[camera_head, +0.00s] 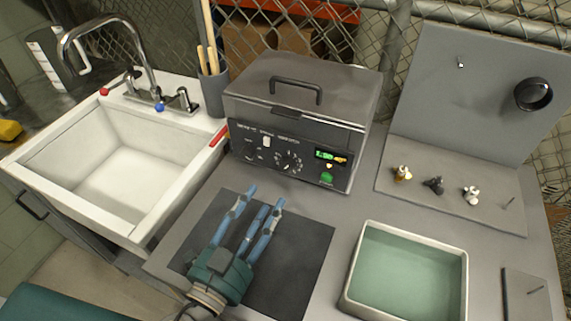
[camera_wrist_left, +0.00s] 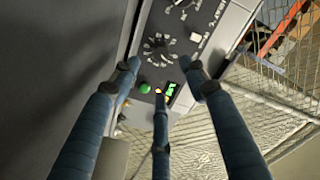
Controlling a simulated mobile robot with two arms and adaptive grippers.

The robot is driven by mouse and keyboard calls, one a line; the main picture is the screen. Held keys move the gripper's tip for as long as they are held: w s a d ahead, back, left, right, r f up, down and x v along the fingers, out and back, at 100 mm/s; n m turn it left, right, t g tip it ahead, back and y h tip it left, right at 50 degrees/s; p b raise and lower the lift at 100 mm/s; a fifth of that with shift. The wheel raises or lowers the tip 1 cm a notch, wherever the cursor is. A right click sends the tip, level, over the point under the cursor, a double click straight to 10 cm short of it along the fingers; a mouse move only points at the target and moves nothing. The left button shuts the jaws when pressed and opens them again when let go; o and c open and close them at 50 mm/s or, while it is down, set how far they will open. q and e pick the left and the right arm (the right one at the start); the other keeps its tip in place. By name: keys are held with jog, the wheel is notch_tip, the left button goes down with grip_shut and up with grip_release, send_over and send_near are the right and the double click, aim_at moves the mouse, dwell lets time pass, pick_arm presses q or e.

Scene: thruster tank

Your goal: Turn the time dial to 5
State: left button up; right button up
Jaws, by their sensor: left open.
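The grey tank machine (camera_head: 300,98) stands at the back of the counter with a closed, handled lid. Its dark front panel carries a larger dial (camera_head: 288,162) ringed by white marks and a smaller knob (camera_head: 249,155) to its left. The labels are too small to read, so I cannot tell the dial's setting. My left gripper (camera_head: 263,204) is open and empty over the black mat, its three blue fingers pointing toward the panel, apart from it. In the left wrist view, the larger dial (camera_wrist_left: 159,46) shows beyond the spread fingertips (camera_wrist_left: 160,72). My right gripper is not in view.
A lit green display (camera_head: 327,156), a green button (camera_head: 327,177) and a white switch (camera_head: 266,141) share the panel. A sink (camera_head: 60,160) is left, a green-bottomed tray (camera_head: 355,270) front right, and a grey stand with small fittings (camera_head: 450,205) right. The black mat (camera_head: 305,250) is bare.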

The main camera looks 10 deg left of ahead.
aim_at(285, 169)
pick_arm(q)
jog(key=p+x, duration=0.1)
jog(key=x, duration=0.1)
jog(key=r+p+x, duration=0.1)
jog(key=p+x, duration=0.1)
jog(key=shift+w+d, duration=0.1)
jog(key=shift+w, duration=0.2)
jog(key=x, duration=0.1)
jog(key=p+x, duration=0.1)
jog(key=x, duration=0.2)
jog(key=shift+f, duration=0.25)
jog(key=shift+w+d+f+p, duration=0.15)
jog(key=shift+w+p, duration=0.2)
jog(key=shift+w, duration=0.2)
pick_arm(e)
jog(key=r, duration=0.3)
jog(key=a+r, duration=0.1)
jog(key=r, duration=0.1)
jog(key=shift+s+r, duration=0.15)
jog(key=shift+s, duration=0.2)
pick_arm(q)
jog(key=c, duration=1.1)
grip_shut()
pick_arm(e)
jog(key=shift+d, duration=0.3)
